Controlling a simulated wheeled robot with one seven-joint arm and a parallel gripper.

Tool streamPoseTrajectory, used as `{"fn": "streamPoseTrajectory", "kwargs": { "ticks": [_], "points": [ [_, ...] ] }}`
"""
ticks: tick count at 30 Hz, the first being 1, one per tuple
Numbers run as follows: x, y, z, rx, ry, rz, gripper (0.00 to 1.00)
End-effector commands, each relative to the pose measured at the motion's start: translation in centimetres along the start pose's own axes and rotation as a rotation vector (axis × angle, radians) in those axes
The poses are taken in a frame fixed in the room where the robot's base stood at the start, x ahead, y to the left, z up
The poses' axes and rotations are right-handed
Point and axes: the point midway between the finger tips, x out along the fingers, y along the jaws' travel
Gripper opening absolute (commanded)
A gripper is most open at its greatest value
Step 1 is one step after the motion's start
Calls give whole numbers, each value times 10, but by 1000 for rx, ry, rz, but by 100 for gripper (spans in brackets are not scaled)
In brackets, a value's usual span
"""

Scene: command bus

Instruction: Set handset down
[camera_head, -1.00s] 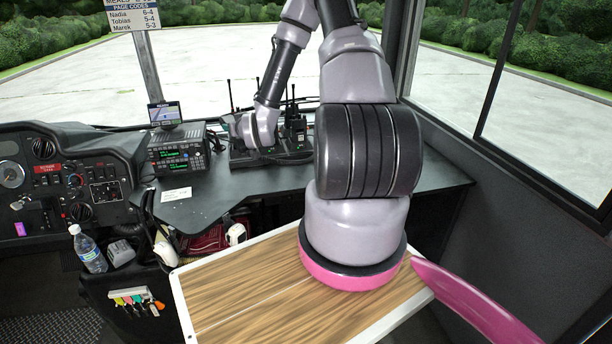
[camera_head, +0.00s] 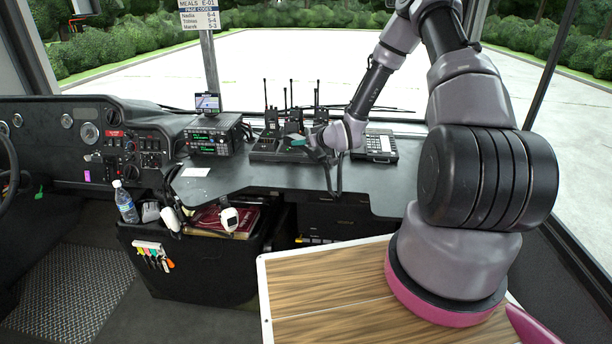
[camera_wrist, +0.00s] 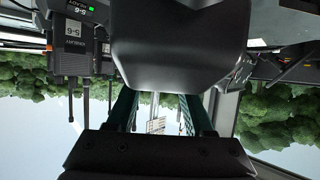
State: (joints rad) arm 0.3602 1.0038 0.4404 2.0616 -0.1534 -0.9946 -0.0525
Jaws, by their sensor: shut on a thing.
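My gripper (camera_head: 306,143) is over the dashboard desk, at the right end of the radio charger. In the wrist view its teal fingers (camera_wrist: 158,112) are shut on a large black handset (camera_wrist: 180,50), which fills the middle of that view. In the head view the handset is mostly hidden by the gripper and wrist; a dark curved strip (camera_head: 331,176), perhaps its cord, hangs just below. A desk phone base with a keypad (camera_head: 378,146) stands right of the gripper. I cannot tell whether the handset touches anything.
The charger (camera_head: 275,153) holds several upright radios with antennas; labelled radios (camera_wrist: 72,45) also show in the wrist view. A radio unit (camera_head: 213,136) with a small screen on top stands left. A white card (camera_head: 195,172) lies on the desk (camera_head: 265,178), whose front middle is clear.

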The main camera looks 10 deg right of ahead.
Motion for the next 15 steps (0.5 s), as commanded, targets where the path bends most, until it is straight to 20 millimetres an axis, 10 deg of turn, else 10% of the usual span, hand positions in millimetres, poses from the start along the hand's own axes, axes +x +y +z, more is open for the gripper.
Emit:
{"fn": "streamPoseTrajectory", "kwargs": {
  "ticks": [15],
  "points": [
    [30,-2,62,-4,-4,-12,0]
  ]
}}
